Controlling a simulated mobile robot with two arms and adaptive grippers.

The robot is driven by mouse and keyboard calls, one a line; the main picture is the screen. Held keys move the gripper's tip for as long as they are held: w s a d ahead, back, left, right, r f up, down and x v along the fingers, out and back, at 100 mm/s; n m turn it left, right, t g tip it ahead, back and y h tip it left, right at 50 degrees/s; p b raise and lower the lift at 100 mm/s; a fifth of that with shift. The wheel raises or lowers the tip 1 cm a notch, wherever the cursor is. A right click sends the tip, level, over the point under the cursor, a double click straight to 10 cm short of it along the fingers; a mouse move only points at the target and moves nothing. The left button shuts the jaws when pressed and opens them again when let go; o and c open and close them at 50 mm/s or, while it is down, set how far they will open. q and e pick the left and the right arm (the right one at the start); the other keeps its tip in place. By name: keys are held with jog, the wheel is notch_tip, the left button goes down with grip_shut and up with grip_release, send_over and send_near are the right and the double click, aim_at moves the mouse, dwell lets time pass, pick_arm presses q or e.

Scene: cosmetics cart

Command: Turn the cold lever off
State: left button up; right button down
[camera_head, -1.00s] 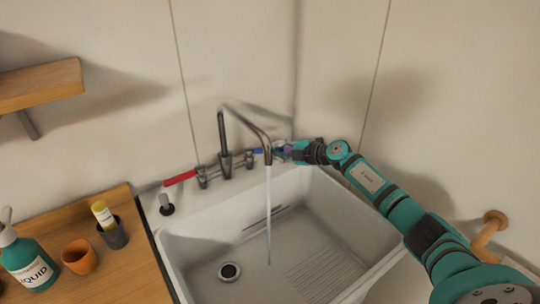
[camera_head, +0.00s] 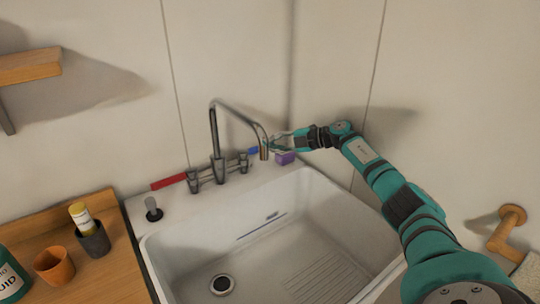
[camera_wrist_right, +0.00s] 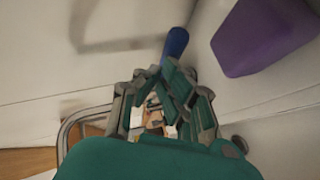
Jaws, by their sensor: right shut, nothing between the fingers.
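The cold lever, blue, (camera_head: 253,151) is on the right side of the faucet (camera_head: 217,160), partly hidden behind the spout. In the right wrist view the blue lever (camera_wrist_right: 175,44) shows just beyond my fingertips; I cannot tell if they touch it. My right gripper (camera_head: 277,141) is shut and empty, beside the spout's end and to the right of the lever. It also shows in the wrist view (camera_wrist_right: 165,82). The red lever (camera_head: 168,182) points left. No water runs from the spout. My left gripper is not in view.
A purple block (camera_head: 285,158) sits on the sink's back ledge, just below my right gripper. A dark stopper knob (camera_head: 153,209) stands at the left. An orange cup (camera_head: 54,266) and a dark cup (camera_head: 93,241) stand on the wooden counter.

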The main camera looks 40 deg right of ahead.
dwell(0.4)
notch_tip(320, 180, up, 10)
dwell(0.6)
